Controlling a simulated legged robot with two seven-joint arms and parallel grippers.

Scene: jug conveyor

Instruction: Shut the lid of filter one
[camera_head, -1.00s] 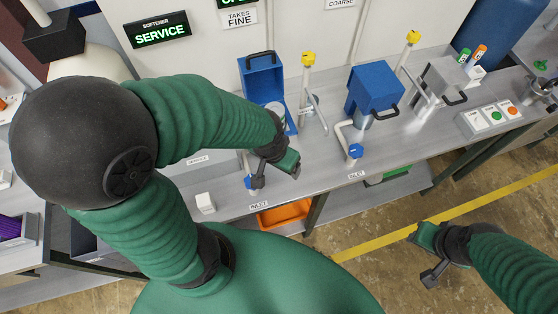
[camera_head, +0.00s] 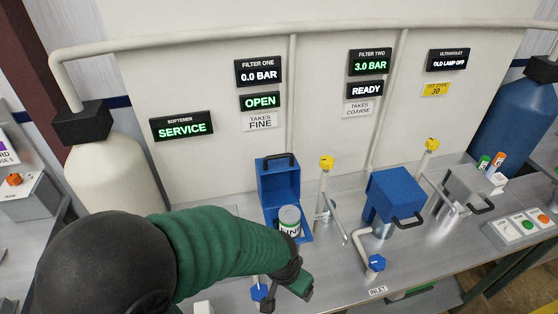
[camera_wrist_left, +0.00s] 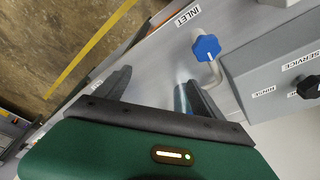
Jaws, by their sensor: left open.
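Filter one's blue lid (camera_head: 279,182) stands raised, with its dark handle (camera_head: 279,157) at the top. A pale cartridge (camera_head: 289,217) marked FINE, with a green band, shows in front of it in the head view. The display (camera_head: 260,101) above reads OPEN. My left gripper (camera_head: 296,287) is in front of and below the filter, apart from the lid. In the left wrist view, its two spread fingers (camera_wrist_left: 155,92) have nothing between them. My forearm hides some of the bench left of the filter. My right gripper is out of view.
A yellow-topped valve pipe (camera_head: 325,185) rises just right of filter one. Filter two (camera_head: 393,195) is closed farther right, with a blue inlet knob (camera_head: 375,263) before it. Another blue knob (camera_head: 259,292) is beside my left gripper; a blue knob (camera_wrist_left: 206,46) shows in the wrist view.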

